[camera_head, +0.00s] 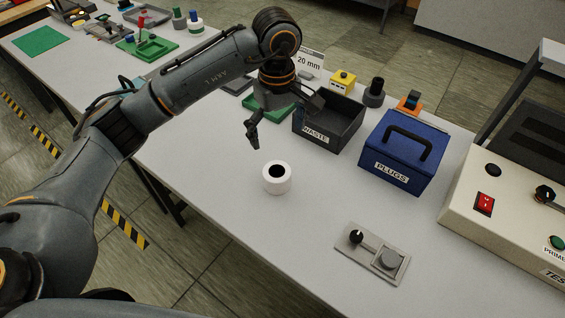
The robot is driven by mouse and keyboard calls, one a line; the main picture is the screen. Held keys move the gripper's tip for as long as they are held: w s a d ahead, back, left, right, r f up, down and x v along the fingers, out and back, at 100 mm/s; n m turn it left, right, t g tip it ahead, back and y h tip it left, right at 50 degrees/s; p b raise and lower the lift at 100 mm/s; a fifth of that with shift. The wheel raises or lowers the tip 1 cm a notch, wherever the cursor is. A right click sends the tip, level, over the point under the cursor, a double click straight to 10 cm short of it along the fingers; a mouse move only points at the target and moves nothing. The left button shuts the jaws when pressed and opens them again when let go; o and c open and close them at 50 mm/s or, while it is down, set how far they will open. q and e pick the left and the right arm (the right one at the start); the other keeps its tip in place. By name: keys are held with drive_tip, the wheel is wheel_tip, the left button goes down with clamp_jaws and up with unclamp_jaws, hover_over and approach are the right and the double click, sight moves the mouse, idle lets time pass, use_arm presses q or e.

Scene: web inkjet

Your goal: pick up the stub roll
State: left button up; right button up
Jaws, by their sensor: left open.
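The stub roll, a short white roll (277,186) with a dark core hole, stands upright on the grey table, left of the blue box. My left gripper (283,132) is above and behind it in the picture, pointing down with its fingers spread apart. It is open and empty, clear of the roll. One finger shows against the bare table; the other is hard to make out against the dark waste bin. My right gripper is not in view.
A black WASTE bin (338,142) stands close to the left gripper. A blue PLUGS box (402,183) with a handle is to its right. A small panel with knobs (358,262) lies in front, and a beige tester (470,215) stands at right. The table around the roll is clear.

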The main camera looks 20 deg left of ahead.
use_arm(q)
drive_tip(key=p, duration=0.2)
hover_over(277, 176)
wheel_tip(277, 176, down, 7)
drive_tip(key=shift+r, duration=0.1)
wheel_tip(277, 176, down, 3)
drive_tip(key=shift+p, duration=0.7)
wheel_tip(277, 176, down, 2)
drive_tip(key=shift+f+p, duration=0.2)
drive_tip(key=shift+p, duration=0.15)
drive_tip(key=shift+f, duration=0.5)
drive_tip(key=c, duration=1.4)
drive_tip(key=shift+c, duration=1.2)
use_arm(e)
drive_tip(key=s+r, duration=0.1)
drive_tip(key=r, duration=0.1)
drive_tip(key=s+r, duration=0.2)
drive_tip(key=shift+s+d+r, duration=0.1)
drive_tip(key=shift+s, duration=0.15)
